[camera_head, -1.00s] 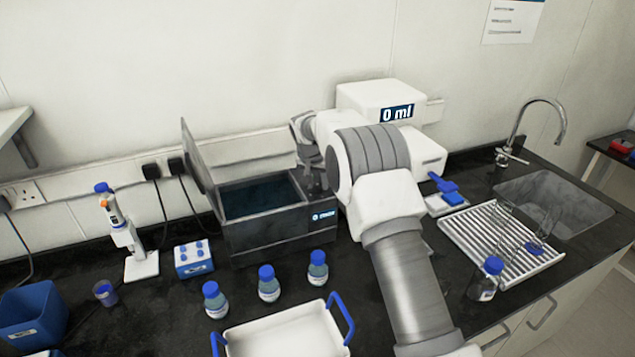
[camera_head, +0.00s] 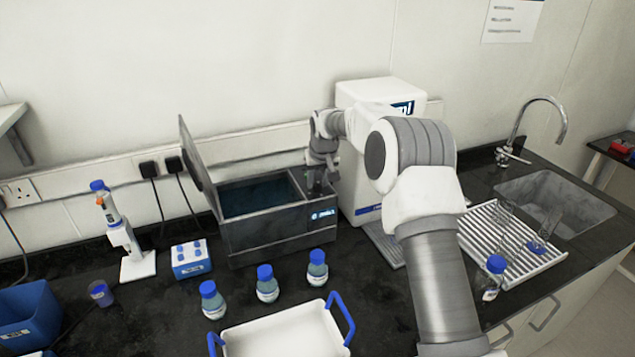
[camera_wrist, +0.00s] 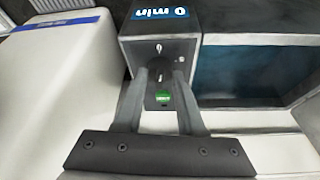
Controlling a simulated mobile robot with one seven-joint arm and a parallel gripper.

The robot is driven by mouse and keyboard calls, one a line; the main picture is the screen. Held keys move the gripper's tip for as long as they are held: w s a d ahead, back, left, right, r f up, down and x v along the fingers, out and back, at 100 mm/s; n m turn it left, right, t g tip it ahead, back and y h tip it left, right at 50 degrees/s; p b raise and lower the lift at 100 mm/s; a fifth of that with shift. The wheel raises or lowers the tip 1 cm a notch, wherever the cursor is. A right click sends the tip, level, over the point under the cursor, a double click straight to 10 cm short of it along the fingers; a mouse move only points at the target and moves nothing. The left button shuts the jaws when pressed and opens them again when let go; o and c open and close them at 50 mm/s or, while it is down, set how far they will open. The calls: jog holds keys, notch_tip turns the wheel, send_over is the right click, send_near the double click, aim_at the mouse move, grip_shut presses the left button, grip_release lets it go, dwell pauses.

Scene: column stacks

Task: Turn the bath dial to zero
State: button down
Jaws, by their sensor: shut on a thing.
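The dark grey water bath (camera_head: 265,238) stands on the bench with its lid raised at the left and water in its basin. My gripper (camera_head: 319,190) points down at the control panel on the bath's right end. In the wrist view, my gripper (camera_wrist: 160,78) has its fingers on both sides of the dial (camera_wrist: 160,77), shut on it. The blue display (camera_wrist: 160,13) appears upside down and reads "0 min". A green button (camera_wrist: 163,96) shows between the fingers.
A white machine (camera_head: 380,92) stands close right of the bath. Several blue-capped bottles (camera_head: 267,288) and a white tray (camera_head: 285,335) with blue handles are in front. A drying rack (camera_head: 510,245) and sink (camera_head: 555,200) lie at right.

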jog(key=shift+n+y, duration=0.3)
jog(key=shift+n, duration=0.5)
jog(key=c, duration=0.5)
grip_release()
jog(key=b+v, duration=0.2)
jog(key=v, duration=1.5)
jog(key=shift+r, duration=0.25)
jog(key=shift+w, duration=0.1)
jog(key=shift+d, duration=0.1)
